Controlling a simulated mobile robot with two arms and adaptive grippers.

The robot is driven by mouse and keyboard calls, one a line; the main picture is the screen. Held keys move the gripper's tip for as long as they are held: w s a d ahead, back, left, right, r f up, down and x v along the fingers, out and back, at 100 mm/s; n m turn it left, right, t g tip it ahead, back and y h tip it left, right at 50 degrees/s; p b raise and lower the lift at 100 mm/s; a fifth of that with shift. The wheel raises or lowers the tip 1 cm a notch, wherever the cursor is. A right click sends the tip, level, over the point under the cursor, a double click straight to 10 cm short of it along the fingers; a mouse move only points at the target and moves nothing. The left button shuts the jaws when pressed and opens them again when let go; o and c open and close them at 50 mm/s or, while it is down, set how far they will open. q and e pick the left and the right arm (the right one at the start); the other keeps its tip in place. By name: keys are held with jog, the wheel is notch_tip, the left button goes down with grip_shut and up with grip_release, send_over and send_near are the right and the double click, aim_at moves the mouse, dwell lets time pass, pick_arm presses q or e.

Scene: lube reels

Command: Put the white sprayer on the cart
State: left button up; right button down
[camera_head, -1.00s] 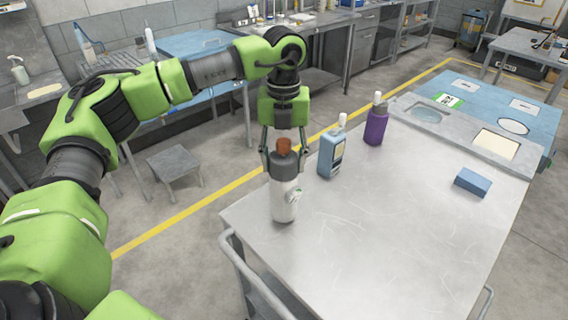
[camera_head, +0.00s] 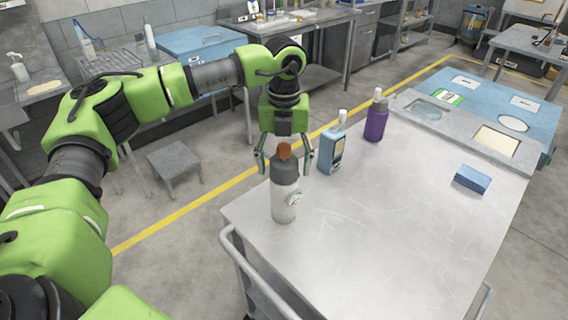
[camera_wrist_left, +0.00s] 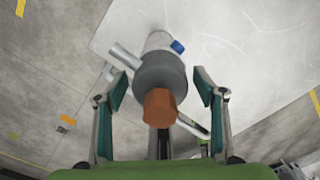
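The white sprayer (camera_head: 285,200), a bottle with a white body, dark grey shoulder and orange-brown top, stands upright on the near left part of the cart's metal top (camera_head: 390,250). My left gripper (camera_head: 285,170) is open just behind the sprayer, its fingers spread to either side of the bottle's upper part. In the left wrist view the sprayer (camera_wrist_left: 162,75) shows between the two parted fingers, with a visible gap on each side. My right gripper is not in view.
A blue-grey bottle (camera_head: 332,150) stands close right of the gripper, with a purple bottle (camera_head: 377,122) beyond it. A blue box (camera_head: 472,179) lies at the right. The cart top's front and middle are clear. A small grey stool (camera_head: 174,160) is on the floor.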

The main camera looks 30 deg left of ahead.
pick_arm(q)
notch_tip(320, 180, up, 11)
jog(key=shift+b, duration=1)
jog(key=shift+r, duration=0.65)
